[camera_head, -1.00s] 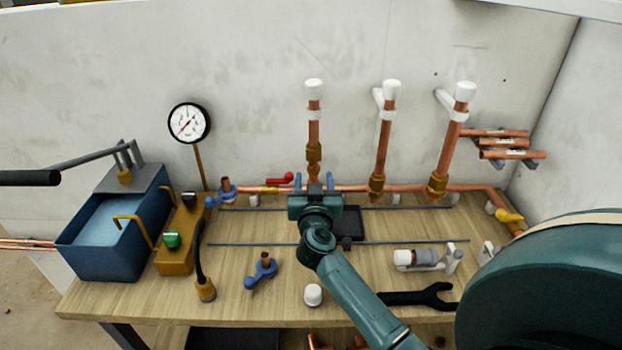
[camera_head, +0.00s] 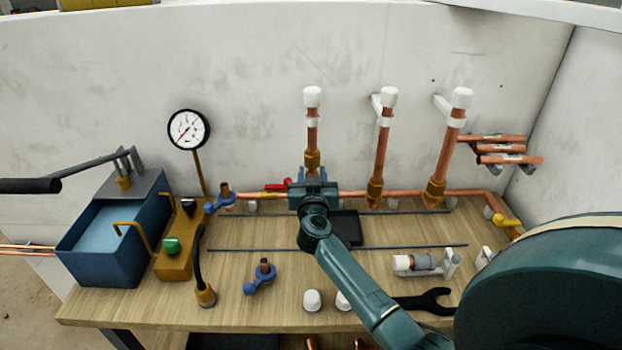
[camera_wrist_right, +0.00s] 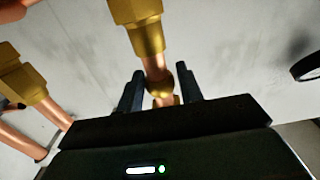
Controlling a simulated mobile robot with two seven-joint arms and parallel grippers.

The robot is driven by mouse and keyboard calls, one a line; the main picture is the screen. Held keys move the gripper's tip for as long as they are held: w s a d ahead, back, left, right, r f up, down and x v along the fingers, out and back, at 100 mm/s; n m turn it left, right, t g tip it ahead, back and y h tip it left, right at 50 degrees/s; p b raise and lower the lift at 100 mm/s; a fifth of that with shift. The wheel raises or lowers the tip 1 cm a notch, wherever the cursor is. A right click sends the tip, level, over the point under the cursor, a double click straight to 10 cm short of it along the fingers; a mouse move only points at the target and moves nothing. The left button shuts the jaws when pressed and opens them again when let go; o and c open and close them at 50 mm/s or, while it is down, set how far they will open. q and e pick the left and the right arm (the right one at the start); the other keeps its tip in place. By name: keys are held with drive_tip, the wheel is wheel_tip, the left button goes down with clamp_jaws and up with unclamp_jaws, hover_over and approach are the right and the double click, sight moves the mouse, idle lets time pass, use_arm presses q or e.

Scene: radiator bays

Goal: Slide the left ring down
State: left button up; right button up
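The left upright copper pipe (camera_head: 312,132) has a white cap on top and a brass nut (camera_head: 312,161) low on it. In the right wrist view the nut (camera_wrist_right: 140,28) fills the top centre. Below it a small rounded ring (camera_wrist_right: 159,82) sits around the pipe, with a brass fitting (camera_wrist_right: 166,101) partly hidden beneath. My right gripper (camera_wrist_right: 160,88) is open, one dark finger on each side of the pipe at about ring height, with a gap on both sides. In the head view my right gripper (camera_head: 312,178) hides the pipe's base. My left gripper is not in view.
Two more capped pipes (camera_head: 381,150) (camera_head: 447,145) with brass nuts stand to the right. A pressure gauge (camera_head: 188,129) and blue pump tank (camera_head: 118,232) are at left. A red-handled valve (camera_head: 279,184) is close left of the gripper. A wrench (camera_head: 425,301) lies in front.

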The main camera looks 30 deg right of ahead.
drive_tip(key=c, duration=0.5)
drive_tip(key=shift+f+b, duration=0.65)
drive_tip(key=shift+f, duration=0.7)
drive_tip(key=o, duration=0.9)
drive_tip(key=shift+r, duration=0.1)
drive_tip(key=shift+s+a+r+p, duration=0.1)
drive_tip(key=shift+s+a+p, duration=0.1)
drive_tip(key=shift+s+p, duration=0.15)
drive_tip(key=p+v, duration=0.2)
drive_tip(key=v, duration=0.4)
